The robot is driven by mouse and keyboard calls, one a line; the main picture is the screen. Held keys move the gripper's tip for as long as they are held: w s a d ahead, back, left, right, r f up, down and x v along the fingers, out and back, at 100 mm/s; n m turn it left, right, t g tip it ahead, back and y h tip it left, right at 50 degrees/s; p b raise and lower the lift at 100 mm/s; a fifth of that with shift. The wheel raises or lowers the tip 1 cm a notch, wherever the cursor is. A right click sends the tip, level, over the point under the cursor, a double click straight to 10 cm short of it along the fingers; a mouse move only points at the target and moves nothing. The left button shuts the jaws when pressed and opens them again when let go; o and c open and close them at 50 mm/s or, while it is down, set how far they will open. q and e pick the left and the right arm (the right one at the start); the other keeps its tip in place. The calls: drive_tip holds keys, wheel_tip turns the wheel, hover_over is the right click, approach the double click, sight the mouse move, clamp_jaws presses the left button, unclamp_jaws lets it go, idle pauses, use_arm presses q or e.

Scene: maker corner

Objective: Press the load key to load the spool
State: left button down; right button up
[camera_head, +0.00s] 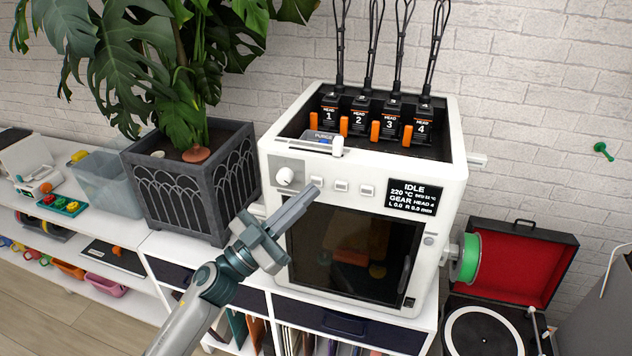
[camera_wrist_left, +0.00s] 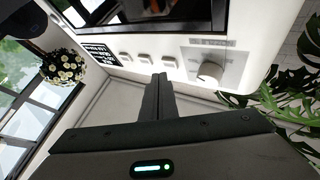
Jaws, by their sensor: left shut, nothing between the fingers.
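A white printer (camera_head: 440,240) stands on the shelf unit, its screen (camera_head: 413,198) reading IDLE and HEAD 4. A row of three small white keys, left (camera_head: 315,180), middle (camera_head: 341,186) and right (camera_head: 366,191), lies between the knob (camera_head: 285,176) and the screen. Their labels are too small to read. A green spool (camera_head: 467,258) is on the printer's right side. My left gripper (camera_head: 313,191) is shut and empty, fingertips close to the left key; contact cannot be told. In the left wrist view the fingertips (camera_wrist_left: 159,77) point at the panel near the key closest to the knob (camera_wrist_left: 209,71). My right gripper is out of view.
A potted plant (camera_head: 200,190) stands left of the printer. Four tool heads with cables rise from the printer's top. An open record player (camera_head: 485,330) is at the lower right. The dark printer door (camera_head: 350,250) is below the keys.

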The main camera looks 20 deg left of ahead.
use_arm(q)
drive_tip(key=shift+w, duration=0.1)
idle(0.6)
drive_tip(key=shift+w, duration=0.3)
drive_tip(key=shift+w, duration=0.4)
idle(0.8)
drive_tip(key=shift+s+p, duration=0.2)
drive_tip(key=shift+p, duration=0.1)
drive_tip(key=shift+s, duration=0.65)
drive_tip(key=s+p, duration=0.1)
drive_tip(key=s, duration=0.4)
drive_tip(key=shift+a+p, duration=0.1)
drive_tip(key=shift+p, duration=0.25)
